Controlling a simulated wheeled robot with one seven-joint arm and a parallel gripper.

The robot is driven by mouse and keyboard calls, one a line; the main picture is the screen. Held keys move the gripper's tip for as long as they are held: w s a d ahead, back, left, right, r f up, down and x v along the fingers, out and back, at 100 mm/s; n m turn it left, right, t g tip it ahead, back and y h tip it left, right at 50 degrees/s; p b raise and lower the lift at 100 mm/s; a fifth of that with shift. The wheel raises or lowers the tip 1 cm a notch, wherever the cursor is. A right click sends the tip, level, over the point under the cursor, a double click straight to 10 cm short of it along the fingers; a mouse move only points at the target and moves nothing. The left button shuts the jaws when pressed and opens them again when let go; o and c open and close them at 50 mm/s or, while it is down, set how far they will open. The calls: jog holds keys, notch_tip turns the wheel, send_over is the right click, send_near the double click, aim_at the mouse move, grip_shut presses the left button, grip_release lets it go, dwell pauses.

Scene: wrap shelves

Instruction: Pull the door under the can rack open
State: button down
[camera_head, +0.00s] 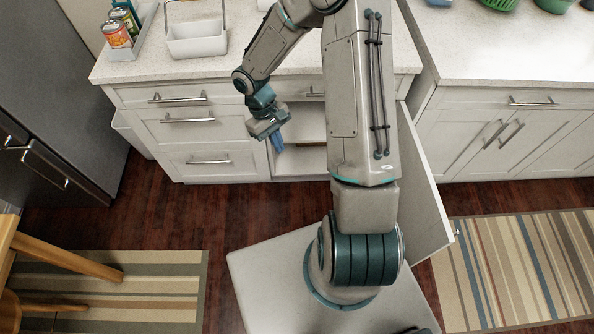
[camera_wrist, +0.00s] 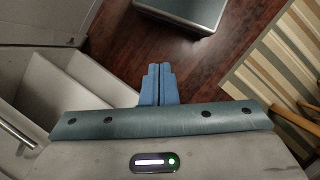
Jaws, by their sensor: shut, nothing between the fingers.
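My gripper (camera_head: 276,143) is in front of the lower cabinets in the head view, its blue fingers pointing down. In the wrist view the fingers (camera_wrist: 158,85) are pressed together with nothing between them. A white cabinet door (camera_head: 426,190) stands swung wide open to the right, partly behind my arm. The open cabinet (camera_head: 300,160) shows pale inner shelves just right of my gripper. My gripper is apart from the door. The can rack (camera_head: 130,47), holding several cans, stands at the counter's left end, above a front with bar handles.
A white basket (camera_head: 197,38) stands on the counter. A closed drawer (camera_head: 209,160) is left of the open cabinet. A dark fridge (camera_head: 55,90) is at left, a wooden chair (camera_head: 60,255) and a striped rug (camera_head: 150,290) at lower left. Another striped rug (camera_head: 520,265) lies at right.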

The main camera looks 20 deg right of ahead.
jog(key=s+d+f+p, duration=0.2)
jog(key=s+d+f, duration=0.1)
jog(key=s+f, duration=0.4)
jog(key=shift+f, duration=1.1)
jog(key=shift+d, duration=0.1)
